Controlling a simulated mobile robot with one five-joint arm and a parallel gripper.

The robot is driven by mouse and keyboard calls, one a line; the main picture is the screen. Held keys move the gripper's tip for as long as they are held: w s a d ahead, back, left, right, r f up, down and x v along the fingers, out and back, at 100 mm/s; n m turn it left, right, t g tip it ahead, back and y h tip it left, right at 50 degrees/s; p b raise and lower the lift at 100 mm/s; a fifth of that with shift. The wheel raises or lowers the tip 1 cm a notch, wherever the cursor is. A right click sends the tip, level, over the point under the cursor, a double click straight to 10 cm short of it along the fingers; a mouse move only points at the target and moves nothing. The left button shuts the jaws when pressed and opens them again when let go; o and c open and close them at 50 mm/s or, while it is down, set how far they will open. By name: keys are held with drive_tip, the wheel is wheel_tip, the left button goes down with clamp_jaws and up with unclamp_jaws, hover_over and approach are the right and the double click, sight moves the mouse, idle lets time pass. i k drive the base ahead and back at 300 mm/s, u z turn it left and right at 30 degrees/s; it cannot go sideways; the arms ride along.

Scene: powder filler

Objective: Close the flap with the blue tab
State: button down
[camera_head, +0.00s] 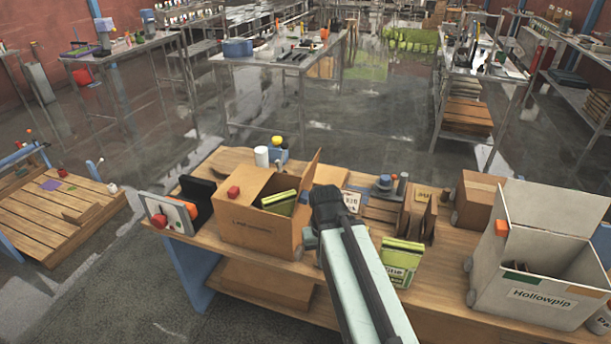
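A cardboard box (257,232) stands on the wooden bench. A red tab (233,192) sits on its left top panel, which lies flat. A flap (313,171) stands up at its right side, and a green-and-yellow packet (279,203) shows in the opening. I cannot make out a blue tab on this flap; its outer side is hidden. A white box (540,265) labelled Hollowpip stands open at the right, with an orange tab (502,228) at its raised flap. My gripper (328,196) is just right of the cardboard box; its fingertips are too unclear to read.
A green-and-yellow packet (401,262) stands right of my arm. Brown cartons (479,200) and small bottles stand farther back. Bare bench (445,285) shows between the packet and the white box.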

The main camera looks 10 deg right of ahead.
sight(303, 196)
drive_tip(key=u, duration=0.1)
drive_tip(key=k, duration=0.65)
drive_tip(key=u, duration=2.35)
drive_tip(key=k, duration=1.25)
drive_tip(key=z, duration=0.5)
drive_tip(key=i, duration=1.05)
drive_tip(key=u, duration=0.05)
